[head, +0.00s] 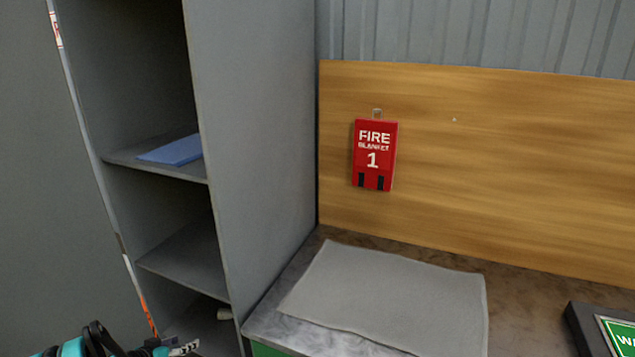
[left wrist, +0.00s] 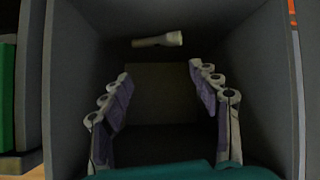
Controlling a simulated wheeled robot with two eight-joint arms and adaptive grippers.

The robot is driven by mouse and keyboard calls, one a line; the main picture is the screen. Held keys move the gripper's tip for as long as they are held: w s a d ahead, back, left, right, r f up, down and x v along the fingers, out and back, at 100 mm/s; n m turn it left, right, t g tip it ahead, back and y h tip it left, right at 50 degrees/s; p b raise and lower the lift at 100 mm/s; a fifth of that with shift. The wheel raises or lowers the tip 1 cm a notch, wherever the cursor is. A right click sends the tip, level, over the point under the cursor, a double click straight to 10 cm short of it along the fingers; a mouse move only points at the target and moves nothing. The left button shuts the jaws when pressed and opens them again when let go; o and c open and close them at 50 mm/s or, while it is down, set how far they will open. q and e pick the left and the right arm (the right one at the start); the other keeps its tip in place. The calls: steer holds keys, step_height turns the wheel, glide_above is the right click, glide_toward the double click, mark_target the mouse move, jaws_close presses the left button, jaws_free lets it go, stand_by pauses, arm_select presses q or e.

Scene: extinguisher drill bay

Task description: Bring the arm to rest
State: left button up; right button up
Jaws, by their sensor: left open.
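My left gripper (head: 184,348) shows at the bottom left edge of the head view, in front of the lowest compartment of the grey shelf unit (head: 262,130). In the left wrist view the left gripper (left wrist: 160,82) is open, its two fingers wide apart with nothing between them. A pale, torch-like object (left wrist: 157,40) lies in the compartment beyond the fingertips, apart from them. My right gripper is not in view.
The compartment walls (left wrist: 270,85) stand on both sides of the left gripper. A blue flat item (head: 174,150) lies on the upper shelf. A grey mat (head: 390,295) covers part of the counter. A red fire blanket box (head: 375,155) hangs on the wooden panel. A green sign (head: 618,336) is at right.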

arm_select(q)
steer(key=s+d+r+g+y, duration=0.1)
steer(key=s+d+r, duration=0.3)
steer(key=d+r, duration=0.45)
steer(key=s+d+r+g, duration=0.2)
steer(key=s+d+r, duration=0.1)
steer(key=d+r, duration=0.55)
steer(key=s+d+r+y, duration=0.1)
steer(key=s+d+r, duration=0.1)
steer(key=s, duration=0.5)
steer(key=s+d+r+n, duration=0.1)
steer(key=s+d+r, duration=0.1)
steer(key=s, duration=0.6)
steer(key=s+d+r+y, duration=0.1)
steer(key=s+d, duration=0.3)
steer(key=s, duration=0.4)
steer(key=shift+s+r+n+y, duration=0.15)
steer(key=shift+r+n+y, duration=0.2)
steer(key=shift+r, duration=0.35)
steer(key=shift+c, duration=0.4)
